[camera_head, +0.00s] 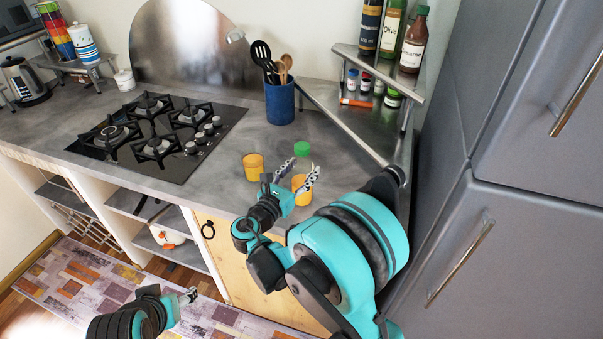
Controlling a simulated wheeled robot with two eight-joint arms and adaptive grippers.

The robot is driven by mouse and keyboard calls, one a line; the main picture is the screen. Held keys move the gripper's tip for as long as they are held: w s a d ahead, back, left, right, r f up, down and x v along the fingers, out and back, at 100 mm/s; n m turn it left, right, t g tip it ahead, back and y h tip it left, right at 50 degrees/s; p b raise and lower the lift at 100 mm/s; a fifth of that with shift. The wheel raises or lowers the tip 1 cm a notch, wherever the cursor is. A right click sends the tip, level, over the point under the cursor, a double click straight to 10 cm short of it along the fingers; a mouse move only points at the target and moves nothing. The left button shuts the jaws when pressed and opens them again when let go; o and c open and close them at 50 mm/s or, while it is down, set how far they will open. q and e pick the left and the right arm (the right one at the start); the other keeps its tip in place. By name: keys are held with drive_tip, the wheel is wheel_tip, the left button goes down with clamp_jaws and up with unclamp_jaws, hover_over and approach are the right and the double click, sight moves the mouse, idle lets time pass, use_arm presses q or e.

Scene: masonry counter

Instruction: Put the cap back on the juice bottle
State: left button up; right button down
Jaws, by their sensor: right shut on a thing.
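The juice bottle (301,190) stands on the counter near its front edge, with orange juice low in it and a pale clear upper part. My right gripper (299,176) has its fingers on either side of the bottle and is shut on it. The green cap (302,149) shows just above the bottle in the picture; I cannot tell whether it sits on the neck or lies behind it. My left gripper (188,296) is low in front of the counter, away from the bottle and cap. Its fingers are too small to judge.
An orange-filled cup (253,169) stands left of the bottle. A black gas hob (160,135) lies further left. A blue utensil holder (280,104) and a metal corner shelf (345,115) stand behind. Grey tall cabinets (510,220) bound the right side.

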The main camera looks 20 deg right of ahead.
drive_tip(key=shift+r, duration=0.15)
drive_tip(key=c, duration=0.6)
unclamp_jaws()
drive_tip(key=shift+s+a, duration=0.25)
drive_tip(key=shift+a, duration=0.05)
drive_tip(key=p+v, duration=0.2)
drive_tip(key=v, duration=0.9)
drive_tip(key=shift+s, duration=0.15)
